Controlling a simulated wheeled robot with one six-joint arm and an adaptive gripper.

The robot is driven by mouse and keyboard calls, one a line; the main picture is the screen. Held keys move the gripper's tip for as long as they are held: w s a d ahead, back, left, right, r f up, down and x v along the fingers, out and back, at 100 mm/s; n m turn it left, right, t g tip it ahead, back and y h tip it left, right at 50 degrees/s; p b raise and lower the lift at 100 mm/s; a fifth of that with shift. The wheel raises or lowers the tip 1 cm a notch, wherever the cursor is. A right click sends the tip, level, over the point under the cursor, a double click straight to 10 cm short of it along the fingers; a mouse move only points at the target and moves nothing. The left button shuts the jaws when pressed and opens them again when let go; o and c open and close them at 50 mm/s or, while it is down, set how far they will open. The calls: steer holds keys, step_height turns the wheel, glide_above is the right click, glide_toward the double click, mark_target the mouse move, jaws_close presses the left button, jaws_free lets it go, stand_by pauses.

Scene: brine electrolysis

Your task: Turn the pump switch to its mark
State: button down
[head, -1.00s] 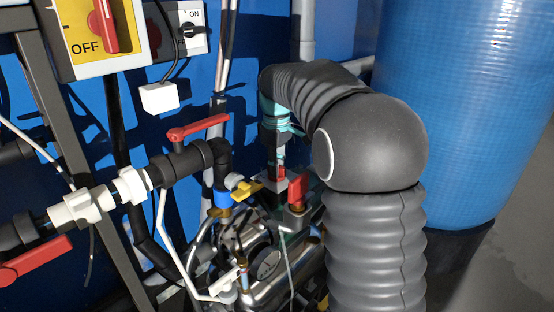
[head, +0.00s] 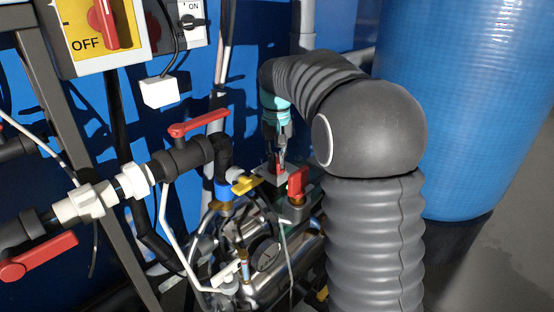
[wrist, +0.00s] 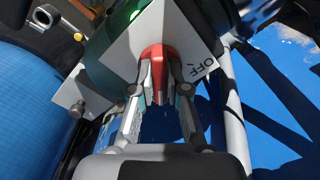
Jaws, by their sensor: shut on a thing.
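The pump switch is a red knob (wrist: 151,52) on a white plate (wrist: 118,42) with the word OFF (wrist: 203,69) printed near the plate's edge. A short dark line shows beside that word. My gripper (wrist: 160,92) has its two fingers closed on the knob from either side in the wrist view. In the head view my gripper (head: 279,156) points down at the switch (head: 277,169), over its plate (head: 262,173). The fingers partly hide the knob, so its exact angle is hard to tell.
A second red handle (head: 297,185) stands close on the right of the switch. A yellow valve handle (head: 242,186) is on its left, with a red-handled valve (head: 198,125) and pipes beyond. A large blue tank (head: 465,100) stands at the right.

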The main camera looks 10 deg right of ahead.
mark_target(276, 157)
steer(key=shift+m, duration=0.6)
steer(key=c, duration=1.2)
jaws_free()
steer(key=shift+o, duration=0.2)
steer(key=shift+r, duration=0.15)
step_height(276, 157, up, 12)
